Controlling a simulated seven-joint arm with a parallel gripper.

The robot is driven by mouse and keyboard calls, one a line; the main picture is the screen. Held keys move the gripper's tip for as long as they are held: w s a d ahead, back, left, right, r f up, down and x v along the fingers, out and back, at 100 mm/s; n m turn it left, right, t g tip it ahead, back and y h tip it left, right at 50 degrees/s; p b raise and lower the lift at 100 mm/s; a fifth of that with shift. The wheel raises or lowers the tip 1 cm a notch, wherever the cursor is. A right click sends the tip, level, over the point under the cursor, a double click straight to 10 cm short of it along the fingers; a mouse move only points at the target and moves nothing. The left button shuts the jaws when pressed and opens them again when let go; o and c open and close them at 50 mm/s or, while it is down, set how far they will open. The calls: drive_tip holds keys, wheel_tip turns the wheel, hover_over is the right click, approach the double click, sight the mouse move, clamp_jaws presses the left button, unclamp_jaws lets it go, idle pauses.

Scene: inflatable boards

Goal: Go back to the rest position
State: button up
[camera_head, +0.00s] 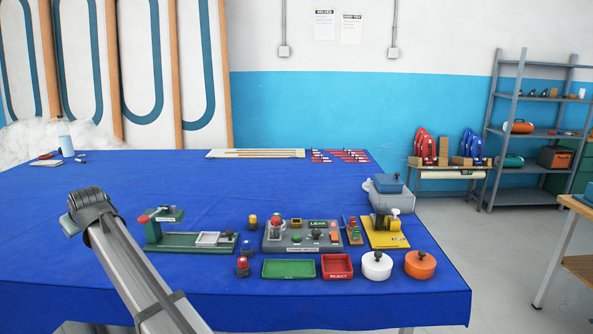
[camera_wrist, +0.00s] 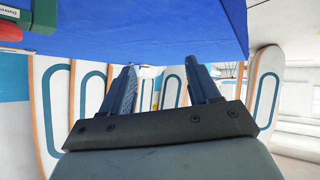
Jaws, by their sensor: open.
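My gripper shows in the wrist view (camera_wrist: 160,95), with its two dark fingers apart and nothing between them. In that view it points past the underside edge of the blue-covered table toward the boards by the wall. In the head view my grey arm rises from the bottom edge, left of the middle, to a dark joint over the table's left part. The gripper itself cannot be made out there.
The blue table (camera_head: 120,190) holds a green fixture (camera_head: 185,240), a grey control panel (camera_head: 302,236), a yellow device (camera_head: 385,232), a green tray (camera_head: 288,269), a red tray (camera_head: 337,267), a white pot (camera_head: 377,266) and an orange pot (camera_head: 420,265). The table's back left is mostly clear.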

drive_tip(key=s+f+m+g, duration=0.1)
drive_tip(key=s+f+g, duration=0.3)
drive_tip(key=s+f, duration=0.65)
drive_tip(key=w+d+f+m+g+h, duration=0.1)
drive_tip(key=w+d+f+m+h, duration=0.15)
drive_tip(key=d+f, duration=0.95)
drive_tip(key=w+d+f+m+g+h, duration=0.2)
drive_tip(key=d+f+m+h, duration=0.2)
drive_tip(key=d+f, duration=0.8)
drive_tip(key=s+d+f+m+g+h, duration=0.15)
drive_tip(key=d+f, duration=0.25)
drive_tip(key=d, duration=0.5)
drive_tip(key=s+d+f+m+g+h, duration=0.1)
drive_tip(key=s+d+f+m, duration=0.15)
drive_tip(key=d, duration=0.65)
drive_tip(key=s+d+f+m+g+h, duration=0.1)
drive_tip(key=s+d+f+m+g, duration=0.2)
drive_tip(key=d, duration=0.7)
drive_tip(key=s+d+f, duration=1.3)
drive_tip(key=d+f, duration=0.2)
drive_tip(key=f, duration=0.1)
drive_tip(key=s+d+f+n, duration=0.1)
drive_tip(key=s+d+f, duration=0.3)
drive_tip(key=s, duration=0.4)
drive_tip(key=s+d+f+n+g+y, duration=0.1)
drive_tip(key=s+d+f, duration=0.3)
drive_tip(key=s, duration=0.5)
drive_tip(key=shift+f+y, duration=0.3)
drive_tip(key=shift+f, duration=0.4)
